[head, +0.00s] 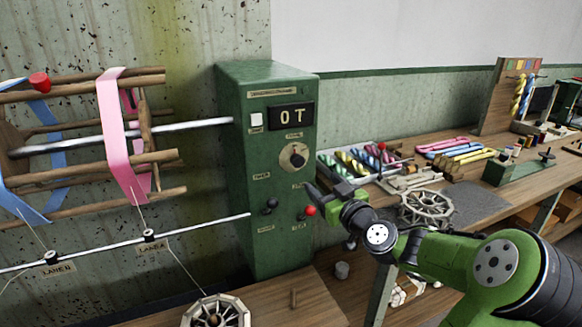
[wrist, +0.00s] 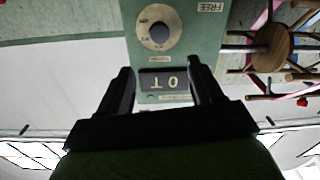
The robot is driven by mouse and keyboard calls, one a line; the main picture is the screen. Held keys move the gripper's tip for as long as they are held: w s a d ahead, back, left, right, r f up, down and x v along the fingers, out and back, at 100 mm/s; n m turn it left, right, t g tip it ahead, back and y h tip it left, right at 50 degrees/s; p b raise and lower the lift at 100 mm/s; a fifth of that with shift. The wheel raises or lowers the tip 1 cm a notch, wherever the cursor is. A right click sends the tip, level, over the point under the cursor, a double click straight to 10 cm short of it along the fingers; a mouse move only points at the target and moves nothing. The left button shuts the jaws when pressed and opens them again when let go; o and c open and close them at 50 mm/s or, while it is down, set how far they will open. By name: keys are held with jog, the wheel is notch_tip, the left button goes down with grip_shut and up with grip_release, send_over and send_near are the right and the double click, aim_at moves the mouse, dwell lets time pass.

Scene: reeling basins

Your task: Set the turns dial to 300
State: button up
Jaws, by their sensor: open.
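The green control box (head: 285,170) stands against the wall in the head view. Its turns dial (head: 293,156) is a dark round knob on a pale ring, below a display (head: 291,116) reading "0T". The dial's setting is too small to read. In the wrist view, which is upside down, the dial (wrist: 158,28) lies beyond the fingertips, and the display (wrist: 163,80) shows between the fingers. My gripper (head: 327,187) is at the lower right of the dial in the head view, apart from it. The gripper (wrist: 160,68) is open and empty.
A red knob (head: 310,211) and a dark knob (head: 271,203) stick out below the dial. A reel with ribbons (head: 122,140) is at left, with metal rods running to the box. A workbench (head: 470,195) with skeins, tools and a spoked wheel (head: 428,208) is at right.

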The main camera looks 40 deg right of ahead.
aim_at(299, 162)
jog(key=x, duration=1.3)
jog(key=shift+w+d, duration=0.15)
jog(key=shift+w, duration=0.15)
jog(key=shift+c, duration=0.3)
jog(key=c, duration=1)
